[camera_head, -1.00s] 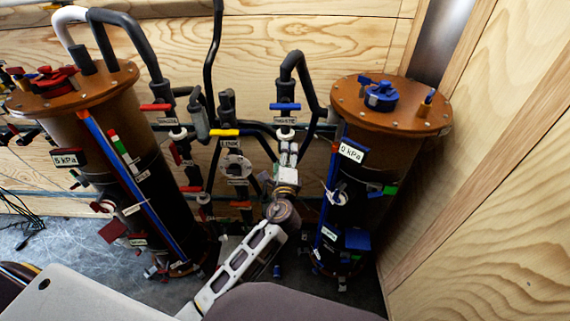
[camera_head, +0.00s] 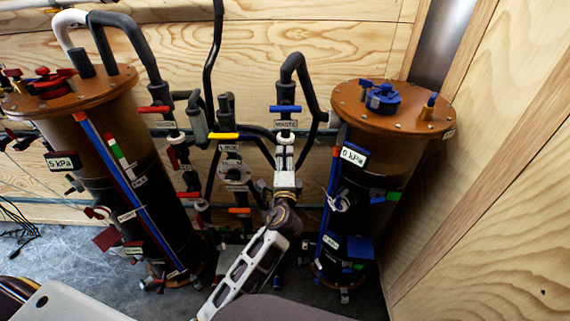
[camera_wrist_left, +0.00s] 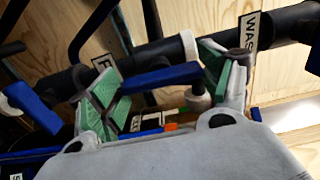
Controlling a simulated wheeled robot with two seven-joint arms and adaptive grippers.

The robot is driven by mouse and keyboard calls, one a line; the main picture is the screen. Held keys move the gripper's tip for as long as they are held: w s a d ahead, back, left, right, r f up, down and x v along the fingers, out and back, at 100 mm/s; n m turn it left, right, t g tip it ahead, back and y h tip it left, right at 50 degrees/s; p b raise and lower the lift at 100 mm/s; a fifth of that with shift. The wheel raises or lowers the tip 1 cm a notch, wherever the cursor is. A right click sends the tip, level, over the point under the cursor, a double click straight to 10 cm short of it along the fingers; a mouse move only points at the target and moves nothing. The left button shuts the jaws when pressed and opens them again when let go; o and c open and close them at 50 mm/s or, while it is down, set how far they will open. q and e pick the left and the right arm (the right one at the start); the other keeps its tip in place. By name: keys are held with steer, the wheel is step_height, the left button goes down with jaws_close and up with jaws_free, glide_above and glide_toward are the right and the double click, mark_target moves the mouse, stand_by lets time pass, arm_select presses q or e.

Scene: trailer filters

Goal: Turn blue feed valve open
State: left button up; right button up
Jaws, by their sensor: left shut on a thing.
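My left gripper (camera_head: 285,160) is at the pipework between the two tanks, below the blue handle marked WASTE (camera_head: 285,108). In the left wrist view, a blue lever (camera_wrist_left: 158,78) lies between the green-padded fingers of the left gripper (camera_wrist_left: 165,72), and they are shut on it. The lever points across the picture, beside a black pipe. I take it for the blue feed valve; its label is only partly visible. In the head view my gripper hides this lever. My right gripper is not in view.
A brown-lidded tank (camera_head: 398,108) with a 0 kPa sign stands close on the right, near the wooden wall. Another tank (camera_head: 70,90), marked 5 kPa, stands left. Yellow (camera_head: 223,136) and red (camera_head: 154,109) valve handles sit nearby. Pipes crowd around the gripper.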

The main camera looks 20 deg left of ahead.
arm_select(q)
steer(key=o, duration=0.8)
steer(key=shift+f, duration=0.1)
steer(key=shift+o, duration=1)
steer(key=shift+v, duration=1.2)
steer(key=v, duration=0.9)
steer(key=shift+s, duration=0.3)
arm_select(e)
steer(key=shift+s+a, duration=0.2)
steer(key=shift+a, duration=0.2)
arm_select(q)
steer(key=shift+d, duration=0.1)
